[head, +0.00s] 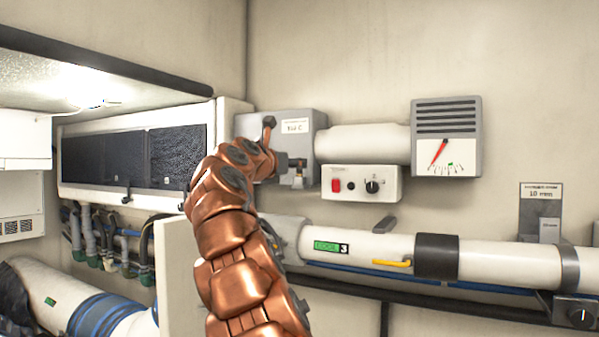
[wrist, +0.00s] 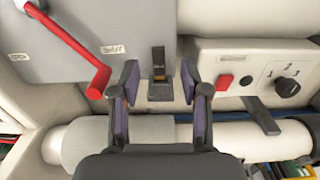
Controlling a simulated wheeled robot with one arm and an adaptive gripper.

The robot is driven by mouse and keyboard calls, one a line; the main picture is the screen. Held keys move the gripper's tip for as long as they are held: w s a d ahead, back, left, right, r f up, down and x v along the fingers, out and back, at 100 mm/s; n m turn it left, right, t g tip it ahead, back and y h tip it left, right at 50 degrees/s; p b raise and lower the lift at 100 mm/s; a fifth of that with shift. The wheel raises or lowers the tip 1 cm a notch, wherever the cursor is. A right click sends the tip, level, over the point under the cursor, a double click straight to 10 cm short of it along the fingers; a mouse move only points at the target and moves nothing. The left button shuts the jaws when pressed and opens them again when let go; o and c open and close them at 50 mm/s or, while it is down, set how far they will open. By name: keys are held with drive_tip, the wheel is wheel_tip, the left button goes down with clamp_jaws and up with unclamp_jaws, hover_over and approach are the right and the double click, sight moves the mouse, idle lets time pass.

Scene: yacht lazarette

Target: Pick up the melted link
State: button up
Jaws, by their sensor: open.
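A small dark upright piece with a brassy band (wrist: 159,62), which appears to be the melted link, sits in a dark bracket at the lower edge of a grey box (wrist: 40,65). It is too small to tell how melted it is. My gripper (wrist: 159,84) is open in the wrist view. Its two fingers stand left and right of the bracket, with the link between and just beyond the tips; I cannot tell whether they touch it. In the head view the grey box (head: 252,126) is on the wall, and my arm partly hides its lower left.
A red lever (wrist: 85,55) is on the box, left of my fingers. A control panel (wrist: 262,75) with a red switch and knob is close on the right. A white pipe (wrist: 235,138) runs below. A gauge (head: 446,155) is further right.

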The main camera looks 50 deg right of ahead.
sight(299, 174)
drive_tip(key=shift+f+p+x, duration=0.2)
drive_tip(key=shift+p+x, duration=0.15)
drive_tip(key=shift+x, duration=0.95)
drive_tip(key=shift+f+p+x, duration=0.15)
drive_tip(key=shift+p+x, duration=0.2)
drive_tip(key=shift+x, duration=0.95)
drive_tip(key=shift+w, duration=0.1)
clamp_jaws()
